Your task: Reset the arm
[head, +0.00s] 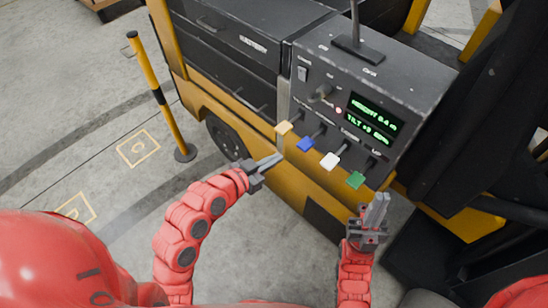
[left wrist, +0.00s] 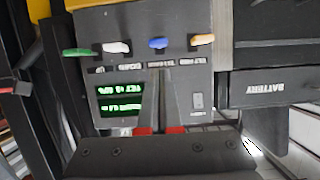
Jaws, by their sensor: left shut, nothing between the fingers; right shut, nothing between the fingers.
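My left gripper (head: 268,162) is shut and empty. It is at the end of the red left arm, below and left of the lever row in the head view. In the left wrist view its fingers (left wrist: 161,100) point at the control panel, which looks upside down there. My right gripper (head: 377,207) is shut and empty, pointing up just below the green lever (head: 356,180). I cannot tell whether either gripper touches the machine, but a gap shows between the left fingertips and the yellow lever (head: 284,128).
The yellow-and-black machine carries a dark control panel (head: 315,62) with a green display (head: 372,120), a blue lever (head: 306,144) and a white lever (head: 330,161). A striped post (head: 158,97) stands at left. The concrete floor left of my left arm is open.

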